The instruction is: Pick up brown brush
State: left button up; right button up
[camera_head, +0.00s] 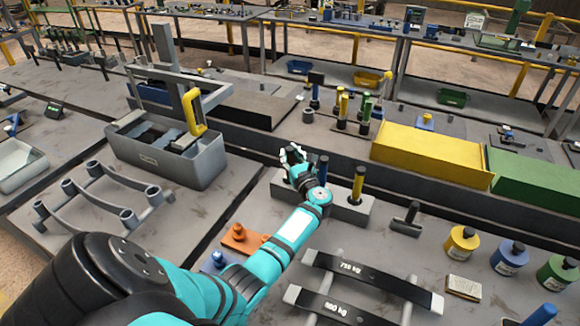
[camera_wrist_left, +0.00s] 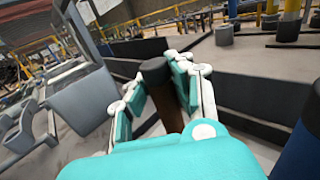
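The brown brush (camera_wrist_left: 163,110) stands with its black top up between the two fingers of my left gripper (camera_wrist_left: 165,82) in the left wrist view. The fingers flank its handle closely; I cannot tell whether both press on it. In the head view my left gripper (camera_head: 291,160) is over the left end of a grey block (camera_head: 348,212), and the brown brush is hidden behind it. A blue-handled brush (camera_head: 324,168) and a yellow-handled one (camera_head: 358,183) stand upright in the same block, to the right. My right gripper is not in view.
A grey bin with a yellow handle (camera_head: 193,112) stands to the left. A yellow box (camera_head: 430,155) and a green box (camera_head: 535,182) lie behind to the right. A black hammer-like tool (camera_head: 407,220) and paint jars (camera_head: 462,243) are at the right.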

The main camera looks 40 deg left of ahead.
pick_arm(q)
grip_shut()
notch_tip(320, 180, up, 10)
jog(key=shift+b, duration=0.55)
jog(key=o, duration=1.4)
grip_release()
